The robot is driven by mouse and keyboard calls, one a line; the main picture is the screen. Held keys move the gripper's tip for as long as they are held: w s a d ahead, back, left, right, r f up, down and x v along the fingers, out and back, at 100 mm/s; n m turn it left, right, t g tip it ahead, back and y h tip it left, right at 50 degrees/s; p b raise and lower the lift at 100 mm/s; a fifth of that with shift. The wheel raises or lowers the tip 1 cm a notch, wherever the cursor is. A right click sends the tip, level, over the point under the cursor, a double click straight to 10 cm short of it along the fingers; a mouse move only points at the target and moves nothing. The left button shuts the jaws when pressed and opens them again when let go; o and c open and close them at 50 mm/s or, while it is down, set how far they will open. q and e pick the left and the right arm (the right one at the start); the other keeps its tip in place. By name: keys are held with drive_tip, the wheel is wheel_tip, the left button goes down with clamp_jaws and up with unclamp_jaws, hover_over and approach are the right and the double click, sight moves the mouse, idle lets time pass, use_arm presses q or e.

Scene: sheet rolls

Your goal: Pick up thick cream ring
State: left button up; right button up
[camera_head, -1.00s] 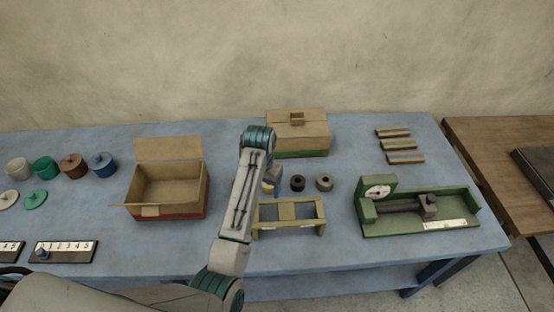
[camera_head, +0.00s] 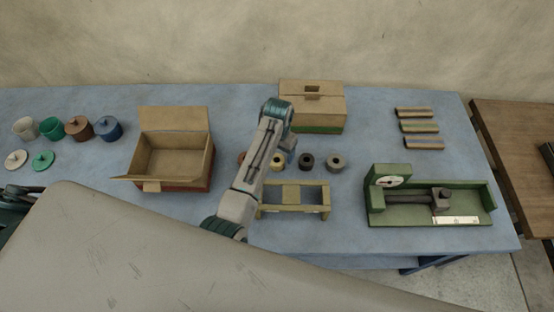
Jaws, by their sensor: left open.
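The thick cream ring (camera_head: 277,163) stands on the blue table, in a row with a dark ring (camera_head: 306,162) and a grey ring (camera_head: 336,163) to its right. A reddish ring (camera_head: 241,157) to its left is partly hidden by my left arm. My left gripper (camera_head: 284,157) is open, low beside the cream ring at its upper right. Its fingers are small and partly hidden behind my wrist, and I cannot tell whether they touch the ring. My right gripper is not in view.
A olive stand (camera_head: 292,188) sits just in front of the rings. An open cardboard box (camera_head: 172,185) is to the left, a closed box (camera_head: 318,128) behind. A green gauge fixture (camera_head: 470,205) stands at the right.

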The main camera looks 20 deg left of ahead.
sight(277, 159)
use_arm(q)
drive_tip(key=shift+s+a+f+p, duration=0.15)
drive_tip(key=shift+f+p, duration=0.1)
drive_tip(key=shift+f, duration=0.35)
drive_tip(key=shift+s+d+f+p, duration=0.1)
drive_tip(key=shift+f+p, duration=0.15)
drive_tip(key=shift+f, duration=1)
drive_tip(key=c, duration=1.1)
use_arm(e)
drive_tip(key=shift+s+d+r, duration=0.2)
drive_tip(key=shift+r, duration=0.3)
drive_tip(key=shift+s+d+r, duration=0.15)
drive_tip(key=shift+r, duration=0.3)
